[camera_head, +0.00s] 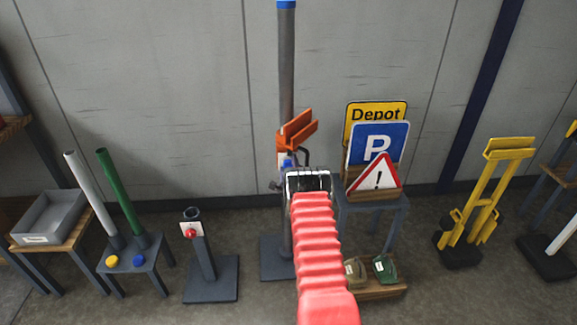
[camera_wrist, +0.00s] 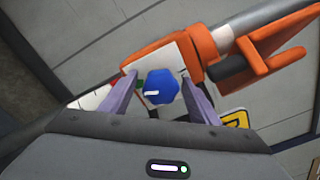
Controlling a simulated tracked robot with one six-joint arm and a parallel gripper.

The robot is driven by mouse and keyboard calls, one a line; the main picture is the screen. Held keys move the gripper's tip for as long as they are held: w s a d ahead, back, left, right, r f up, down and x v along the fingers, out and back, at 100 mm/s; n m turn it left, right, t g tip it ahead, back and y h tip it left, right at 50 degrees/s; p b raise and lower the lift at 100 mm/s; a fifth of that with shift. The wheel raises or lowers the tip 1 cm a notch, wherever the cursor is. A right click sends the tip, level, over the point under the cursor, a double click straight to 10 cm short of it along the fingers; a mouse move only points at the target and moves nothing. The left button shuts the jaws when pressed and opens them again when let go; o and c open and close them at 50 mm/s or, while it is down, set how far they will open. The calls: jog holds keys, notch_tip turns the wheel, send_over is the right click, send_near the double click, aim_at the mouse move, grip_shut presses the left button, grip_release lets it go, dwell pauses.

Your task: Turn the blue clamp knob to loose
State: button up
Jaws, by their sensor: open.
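The blue clamp knob (camera_wrist: 160,88) has a white pointer line and sits on a pale plate (camera_wrist: 186,66) with a red and a green mark. The plate is on the orange clamp (camera_wrist: 205,52), which is fixed to a grey pole (camera_head: 287,90). In the head view the knob (camera_head: 288,162) shows just above my gripper (camera_head: 305,172). In the wrist view my gripper (camera_wrist: 160,95) is open, with one purple finger on each side of the knob. I cannot tell whether the fingers touch it.
A small table right of the pole holds a yellow Depot sign (camera_head: 374,112), a blue P sign (camera_head: 378,142) and a warning triangle (camera_head: 375,175). A short post with a red knob (camera_head: 190,233) stands left. A low wooden stand (camera_head: 378,290) is at the right.

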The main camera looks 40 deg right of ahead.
jog(key=c, duration=1.1)
jog(key=shift+o, duration=0.2)
